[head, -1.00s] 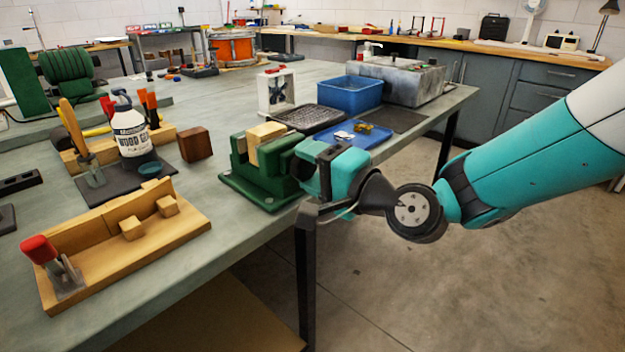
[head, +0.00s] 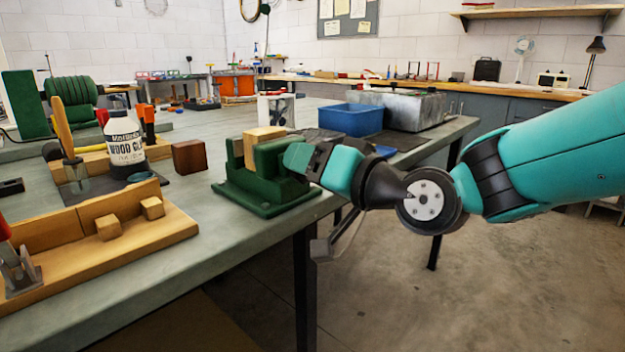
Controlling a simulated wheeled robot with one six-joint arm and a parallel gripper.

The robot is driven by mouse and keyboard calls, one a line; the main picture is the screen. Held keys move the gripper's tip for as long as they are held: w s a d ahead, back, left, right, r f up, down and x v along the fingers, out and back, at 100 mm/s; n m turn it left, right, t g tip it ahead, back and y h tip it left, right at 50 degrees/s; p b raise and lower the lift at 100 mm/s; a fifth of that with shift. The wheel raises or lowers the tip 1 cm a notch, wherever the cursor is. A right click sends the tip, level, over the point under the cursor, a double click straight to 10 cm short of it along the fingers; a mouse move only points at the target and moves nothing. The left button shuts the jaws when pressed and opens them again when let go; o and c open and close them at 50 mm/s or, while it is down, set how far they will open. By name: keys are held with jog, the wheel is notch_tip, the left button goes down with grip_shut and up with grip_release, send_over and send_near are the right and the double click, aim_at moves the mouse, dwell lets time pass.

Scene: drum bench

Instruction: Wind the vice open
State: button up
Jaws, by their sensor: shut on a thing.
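The green vice (head: 240,190) stands at the near right edge of the bench. A pale wooden block (head: 262,138) sits upright between its jaws. My gripper (head: 298,158) is at the right, outer end of the vice, shut on its handle. The handle itself is hidden behind the gripper's body, so I cannot see its angle. How wide the vice jaws stand apart is hard to tell; the block appears close to both.
A blue bin (head: 350,120) and a grey metal box (head: 412,108) stand behind the vice. A dark wood block (head: 189,157), a glue bottle (head: 124,145) and a wooden jig (head: 120,235) are to the left. Open floor lies right of the bench edge.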

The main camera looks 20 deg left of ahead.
jog(key=shift+n+b, duration=0.4)
jog(key=shift+n, duration=0.2)
jog(key=o, duration=0.9)
jog(key=shift+a, duration=0.1)
jog(key=shift+o, duration=0.2)
jog(key=b+v, duration=0.1)
jog(key=v, duration=1.6)
jog(key=shift+s+d+b, duration=0.2)
jog(key=shift+d+b, duration=0.05)
jog(key=shift+b, duration=0.15)
